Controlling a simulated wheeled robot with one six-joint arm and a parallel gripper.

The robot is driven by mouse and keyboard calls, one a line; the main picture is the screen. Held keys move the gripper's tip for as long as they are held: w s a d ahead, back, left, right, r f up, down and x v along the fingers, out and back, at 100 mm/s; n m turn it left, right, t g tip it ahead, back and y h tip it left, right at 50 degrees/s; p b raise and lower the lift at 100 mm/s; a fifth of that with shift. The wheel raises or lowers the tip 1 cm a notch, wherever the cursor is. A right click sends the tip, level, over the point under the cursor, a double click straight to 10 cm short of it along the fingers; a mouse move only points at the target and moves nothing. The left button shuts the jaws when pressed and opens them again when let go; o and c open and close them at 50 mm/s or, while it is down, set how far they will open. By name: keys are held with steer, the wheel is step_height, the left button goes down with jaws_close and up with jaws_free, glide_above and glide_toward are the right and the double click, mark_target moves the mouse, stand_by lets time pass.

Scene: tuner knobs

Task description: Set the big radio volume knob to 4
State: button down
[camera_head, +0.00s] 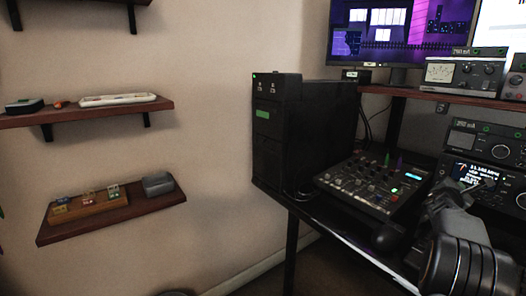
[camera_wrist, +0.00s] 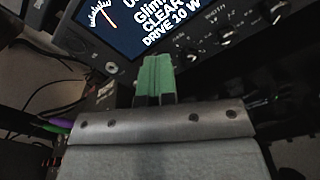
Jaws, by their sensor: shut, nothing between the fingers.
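A radio with a lit display (camera_head: 473,176) stands on the desk at the right, partly behind my arm. A large round knob (camera_head: 521,200) is cut by the right picture edge. I cannot tell which is the volume knob, and no scale is readable. In the wrist view the radio display (camera_wrist: 150,22) is close, with several small knobs (camera_wrist: 226,39) to its right. My gripper (camera_wrist: 157,65) is shut and empty, its green fingertips just below the display; I cannot tell if they touch. It also shows in the head view (camera_head: 440,185).
A mixer (camera_head: 370,187) with many knobs lies on the desk left of my gripper. A raised shelf (camera_head: 420,94) with more units overhangs the radios. Wall shelves (camera_head: 110,219) are at the left, well apart.

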steer(key=shift+b+v, duration=1.2)
steer(key=shift+v, duration=1.4)
steer(key=shift+s+d+r, duration=0.1)
steer(key=shift+r, duration=0.1)
